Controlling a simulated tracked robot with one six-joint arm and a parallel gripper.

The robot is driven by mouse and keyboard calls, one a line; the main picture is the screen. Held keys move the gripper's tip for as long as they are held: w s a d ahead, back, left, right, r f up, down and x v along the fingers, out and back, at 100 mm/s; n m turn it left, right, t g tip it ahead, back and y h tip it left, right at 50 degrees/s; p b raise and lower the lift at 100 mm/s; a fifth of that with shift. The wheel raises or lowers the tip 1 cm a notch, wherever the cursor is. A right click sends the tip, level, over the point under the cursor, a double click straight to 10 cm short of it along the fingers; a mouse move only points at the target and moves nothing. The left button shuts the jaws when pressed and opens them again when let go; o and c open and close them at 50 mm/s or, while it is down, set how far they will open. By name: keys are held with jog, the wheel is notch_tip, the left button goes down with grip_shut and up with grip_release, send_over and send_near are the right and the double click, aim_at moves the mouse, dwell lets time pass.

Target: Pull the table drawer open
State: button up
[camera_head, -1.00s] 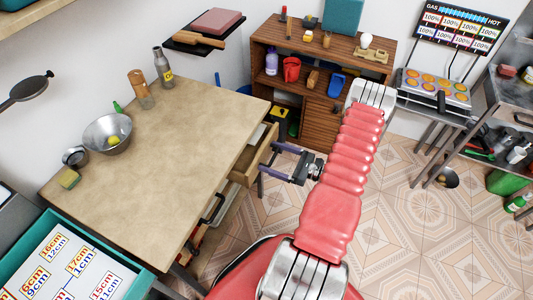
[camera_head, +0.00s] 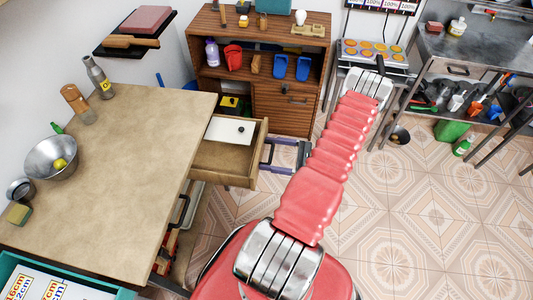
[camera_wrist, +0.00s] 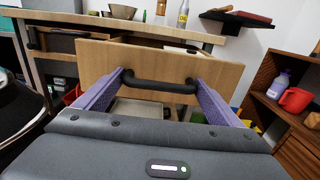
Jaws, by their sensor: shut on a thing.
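The table drawer (camera_head: 222,165) is a light wooden box at the right side of the beige-topped table (camera_head: 100,170). It stands pulled well out, and a white flat thing (camera_head: 229,130) with a small dark spot lies inside. My gripper (camera_head: 268,153) is at the drawer's front and shut on its dark handle. In the wrist view the black handle (camera_wrist: 160,86) runs across between my two purple fingers, in front of the wooden drawer front (camera_wrist: 150,62). The exact finger contact is partly hidden in the head view.
A metal bowl (camera_head: 52,158), a bottle (camera_head: 99,77) and a sponge (camera_head: 19,214) stand on the table. A wooden cabinet (camera_head: 297,107) stands behind the drawer. A metal shelf table (camera_head: 470,50) is at the right.

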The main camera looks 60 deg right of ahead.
jog(key=o, duration=1.3)
jog(key=v, duration=1.3)
jog(key=shift+s+d, duration=0.2)
jog(key=shift+s, duration=0.2)
jog(key=shift+f, duration=0.1)
